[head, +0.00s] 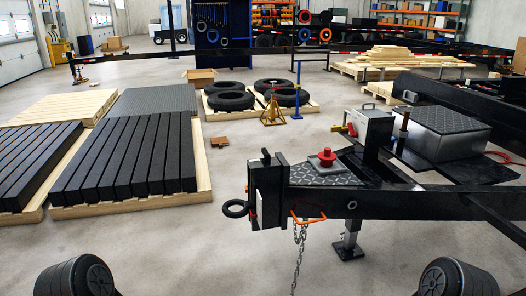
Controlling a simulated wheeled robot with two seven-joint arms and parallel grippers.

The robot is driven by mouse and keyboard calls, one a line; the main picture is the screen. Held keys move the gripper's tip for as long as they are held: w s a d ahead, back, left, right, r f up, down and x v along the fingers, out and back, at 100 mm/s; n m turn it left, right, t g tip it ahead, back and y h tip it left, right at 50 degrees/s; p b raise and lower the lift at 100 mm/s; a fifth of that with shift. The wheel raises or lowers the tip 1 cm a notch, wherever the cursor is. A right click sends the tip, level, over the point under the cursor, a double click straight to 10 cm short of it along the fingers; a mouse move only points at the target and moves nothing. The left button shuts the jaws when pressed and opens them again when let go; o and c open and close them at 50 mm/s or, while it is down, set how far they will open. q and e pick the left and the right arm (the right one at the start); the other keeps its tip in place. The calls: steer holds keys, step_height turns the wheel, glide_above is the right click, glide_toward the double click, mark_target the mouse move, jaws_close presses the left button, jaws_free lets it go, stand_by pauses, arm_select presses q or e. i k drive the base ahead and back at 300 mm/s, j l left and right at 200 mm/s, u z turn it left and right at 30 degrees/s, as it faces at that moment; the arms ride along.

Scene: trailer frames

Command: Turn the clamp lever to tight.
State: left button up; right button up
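The black trailer tongue (330,202) runs in from the right and ends in an upright coupling block (267,190) with a towing ring (236,209). A red knob-like part (326,156) stands on its tread-plate top. A thin orange handle-like bar (306,218) shows on the near side, above a hanging chain (299,246). I cannot tell for certain which part is the clamp lever or how it is set. Neither gripper is in view; only dark rounded parts, probably of my arms, show at the bottom corners.
A support leg (347,245) stands under the tongue. A grey box (370,131) and a tread-plate chest (440,131) sit behind it. Pallets of black beams (125,165) lie left, and tyres (231,100) lie farther back. The floor before the ring is clear.

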mark_target(267, 157)
steer(key=i+j+z, duration=0.1)
steer(key=z, duration=0.4)
steer(key=j+z, duration=0.1)
steer(key=z, duration=0.35)
steer(key=i+j+z, duration=0.1)
steer(key=z, duration=0.4)
steer(key=j+z, duration=0.2)
steer(key=j, duration=0.4)
steer(key=j+z, duration=0.25)
steer(key=j, duration=0.4)
steer(key=j+z, duration=0.2)
steer(key=j, duration=0.4)
steer(key=k+j+z, duration=0.2)
steer(key=j, duration=0.45)
steer(key=j+z, duration=0.25)
steer(key=j, duration=0.35)
steer(key=k+j, duration=0.1)
steer(key=j, duration=0.3)
steer(key=k+j, duration=0.1)
steer(key=j, duration=0.35)
steer(key=k+j, duration=0.1)
steer(key=j, duration=0.3)
